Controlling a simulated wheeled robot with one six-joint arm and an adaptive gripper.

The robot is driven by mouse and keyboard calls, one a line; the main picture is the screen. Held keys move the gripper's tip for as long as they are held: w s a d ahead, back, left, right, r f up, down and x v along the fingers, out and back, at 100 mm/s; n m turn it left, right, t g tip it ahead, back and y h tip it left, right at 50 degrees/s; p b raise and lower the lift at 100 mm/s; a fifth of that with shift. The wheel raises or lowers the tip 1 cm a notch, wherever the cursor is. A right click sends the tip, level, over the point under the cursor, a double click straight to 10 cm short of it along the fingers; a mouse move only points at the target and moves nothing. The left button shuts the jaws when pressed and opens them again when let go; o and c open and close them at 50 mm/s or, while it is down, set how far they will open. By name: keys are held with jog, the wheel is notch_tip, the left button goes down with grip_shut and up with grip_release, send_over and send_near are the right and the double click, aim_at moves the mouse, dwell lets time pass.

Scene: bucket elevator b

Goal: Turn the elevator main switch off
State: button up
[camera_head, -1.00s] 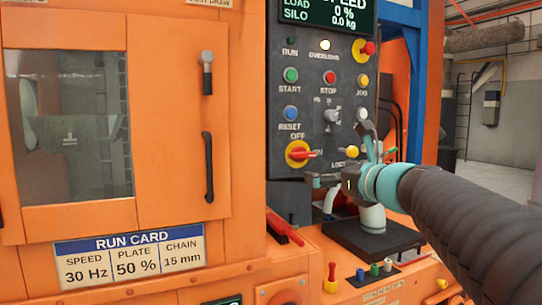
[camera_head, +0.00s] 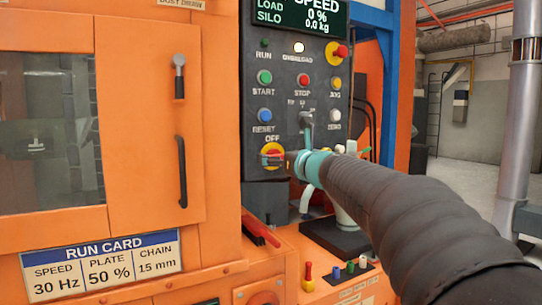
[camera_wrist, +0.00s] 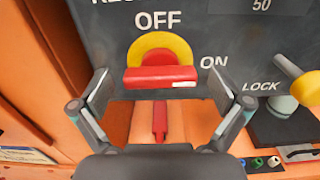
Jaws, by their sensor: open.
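The main switch (camera_head: 271,148) is a red handle on a yellow disc, low on the dark control panel. In the wrist view its red handle (camera_wrist: 160,77) lies horizontal, with a pale mark at its right end, towards the word ON. OFF is printed above the disc. My gripper (camera_head: 287,157) is in front of the switch and partly hides it in the head view. In the wrist view my open gripper (camera_wrist: 160,92) has one finger on each side of the handle. I cannot tell whether either finger touches it.
Above the switch are the blue RESET button (camera_head: 265,116), the green START button (camera_head: 264,77) and the red STOP button (camera_head: 303,80). A yellow knob (camera_wrist: 306,86) marked LOCK is at the right in the wrist view. A ledge with small coloured parts is below.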

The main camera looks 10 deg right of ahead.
jog(key=shift+w+a, duration=0.2)
jog(key=shift+w, duration=0.35)
jog(key=c, duration=1.1)
